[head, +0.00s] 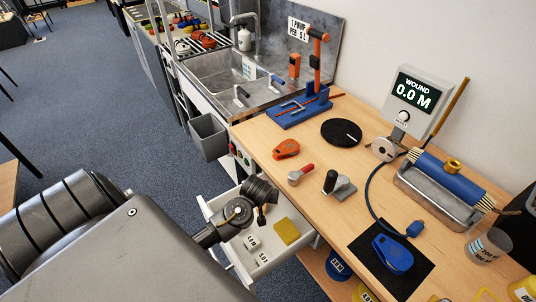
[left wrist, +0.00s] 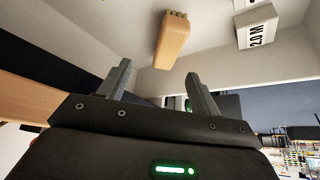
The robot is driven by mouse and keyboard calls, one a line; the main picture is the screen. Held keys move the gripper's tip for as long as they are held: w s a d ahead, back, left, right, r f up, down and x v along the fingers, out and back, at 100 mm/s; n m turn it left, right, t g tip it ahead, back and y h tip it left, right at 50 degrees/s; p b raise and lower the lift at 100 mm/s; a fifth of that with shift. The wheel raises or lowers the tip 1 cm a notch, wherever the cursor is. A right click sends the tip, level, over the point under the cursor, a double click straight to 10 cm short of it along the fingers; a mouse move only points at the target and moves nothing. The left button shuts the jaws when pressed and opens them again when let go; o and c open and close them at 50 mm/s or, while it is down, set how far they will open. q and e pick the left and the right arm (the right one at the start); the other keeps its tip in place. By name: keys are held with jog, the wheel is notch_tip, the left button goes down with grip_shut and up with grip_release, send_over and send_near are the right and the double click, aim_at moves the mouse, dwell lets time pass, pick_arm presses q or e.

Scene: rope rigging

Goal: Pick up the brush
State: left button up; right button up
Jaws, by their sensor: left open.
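In the head view my left arm reaches from the lower left over the open white drawer (head: 265,268). Its fingers are hard to make out there, and I cannot clearly see the brush. My right gripper is not in view.
The drawer also holds a yellow block (head: 287,232) and white labelled blocks (head: 252,242); one labelled block (left wrist: 256,27) shows in the wrist view. The drawer walls and wooden bench (head: 322,215) stand close by. A grey bin (head: 208,137) hangs beyond. Grey floor is clear at left.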

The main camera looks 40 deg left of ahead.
pick_arm(q)
jog(key=shift+a+f, duration=0.4)
jog(key=shift+f, duration=0.4)
jog(key=x, duration=0.2)
jog(key=shift+w+a+f, duration=0.1)
jog(key=shift+a+f, duration=0.05)
jog(key=shift+f, duration=0.15)
jog(key=shift+w+a+f, duration=0.1)
jog(key=shift+w+f, duration=0.1)
jog(key=shift+f, duration=0.2)
jog(key=x, duration=0.4)
jog(key=shift+w+a+f, duration=0.1)
jog(key=shift+a+f, duration=0.2)
jog(key=shift+f, duration=0.2)
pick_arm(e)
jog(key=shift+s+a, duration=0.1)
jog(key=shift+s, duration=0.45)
pick_arm(q)
jog(key=shift+f, duration=0.1)
jog(key=shift+c, duration=0.3)
